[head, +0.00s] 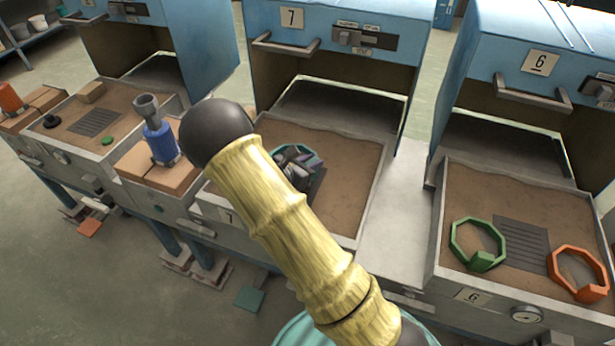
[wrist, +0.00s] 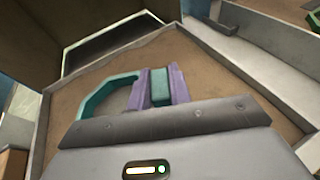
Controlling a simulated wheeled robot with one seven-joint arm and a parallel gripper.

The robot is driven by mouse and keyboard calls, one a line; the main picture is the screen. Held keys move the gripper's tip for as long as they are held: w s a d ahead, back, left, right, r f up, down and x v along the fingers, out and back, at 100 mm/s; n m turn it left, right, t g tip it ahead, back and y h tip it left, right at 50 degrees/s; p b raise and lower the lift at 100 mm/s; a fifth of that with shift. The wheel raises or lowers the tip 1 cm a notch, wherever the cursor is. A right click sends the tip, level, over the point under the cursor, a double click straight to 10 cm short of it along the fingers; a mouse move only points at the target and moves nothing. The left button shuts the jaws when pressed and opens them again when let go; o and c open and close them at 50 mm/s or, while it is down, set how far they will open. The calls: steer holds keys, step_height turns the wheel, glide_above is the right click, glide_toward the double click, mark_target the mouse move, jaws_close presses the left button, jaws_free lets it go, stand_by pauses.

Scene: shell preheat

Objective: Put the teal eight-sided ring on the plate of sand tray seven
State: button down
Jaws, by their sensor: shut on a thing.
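The teal eight-sided ring (head: 311,157) is over sand tray seven (head: 350,165), partly hidden behind my arm and gripper in the head view. In the wrist view, the purple fingers of my gripper (wrist: 160,88) are shut on the ring's block-like grip, and the teal ring (wrist: 98,93) extends to the left. Tray seven's dark plate (head: 318,186) shows only as a strip right of my gripper (head: 295,170); the rest is hidden. I cannot tell whether the ring touches the sand or plate, or hangs just above.
Tray six (head: 438,215) at right holds a green ring (head: 478,245) and an orange ring (head: 580,270). Blue hoods (head: 345,20) rise behind the trays. Tray seven's right side is bare sand.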

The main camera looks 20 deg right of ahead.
steer(key=shift+f, duration=0.9)
steer(key=shift+f, duration=1.85)
steer(key=shift+f, duration=0.1)
steer(key=c, duration=1.3)
jaws_free()
